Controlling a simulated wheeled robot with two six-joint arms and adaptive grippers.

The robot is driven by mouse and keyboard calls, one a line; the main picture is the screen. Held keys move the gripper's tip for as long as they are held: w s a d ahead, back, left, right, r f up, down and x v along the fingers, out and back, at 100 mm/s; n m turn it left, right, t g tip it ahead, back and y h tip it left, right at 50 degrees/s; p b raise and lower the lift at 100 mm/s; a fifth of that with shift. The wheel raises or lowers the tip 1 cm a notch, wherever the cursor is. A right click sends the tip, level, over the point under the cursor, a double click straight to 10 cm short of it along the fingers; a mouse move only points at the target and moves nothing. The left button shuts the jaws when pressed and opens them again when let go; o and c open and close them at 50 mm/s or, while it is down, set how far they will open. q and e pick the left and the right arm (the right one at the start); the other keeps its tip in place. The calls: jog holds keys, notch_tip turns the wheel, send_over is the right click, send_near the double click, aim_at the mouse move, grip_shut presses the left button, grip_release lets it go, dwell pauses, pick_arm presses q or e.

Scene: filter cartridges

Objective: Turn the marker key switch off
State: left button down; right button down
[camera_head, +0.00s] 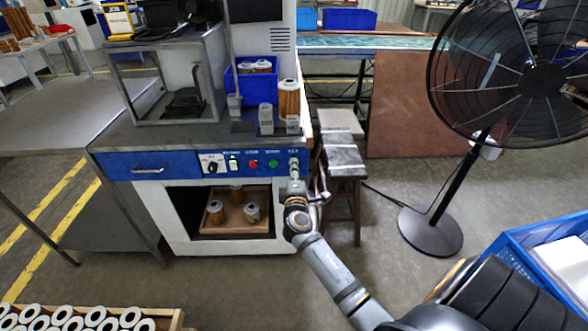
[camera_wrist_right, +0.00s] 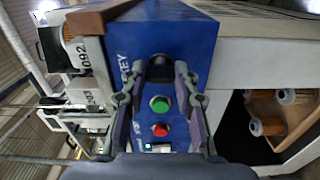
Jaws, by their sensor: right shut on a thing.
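The marker key switch (camera_head: 294,161) is at the right end of the blue control panel (camera_head: 176,166) on the marking machine. In the right wrist view it is a dark key (camera_wrist_right: 160,64) beside the letters "KEY". My right gripper (camera_head: 294,174) reaches up to it from below. The key's turned position is mostly hidden between the fingertips. My left gripper is not in view.
The panel also has a green button (camera_head: 273,164), a red button (camera_head: 253,164) and a black knob (camera_head: 211,163). Filter cartridges (camera_head: 289,98) stand above the panel. A wooden box (camera_head: 235,217) of cartridges sits in the opening below. A stool (camera_head: 344,165) stands close at the right.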

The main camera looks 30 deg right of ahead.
jog(key=shift+f+n, duration=0.1)
jog(key=shift+n, duration=0.2)
jog(key=c, duration=1)
grip_release()
jog(key=v, duration=1.2)
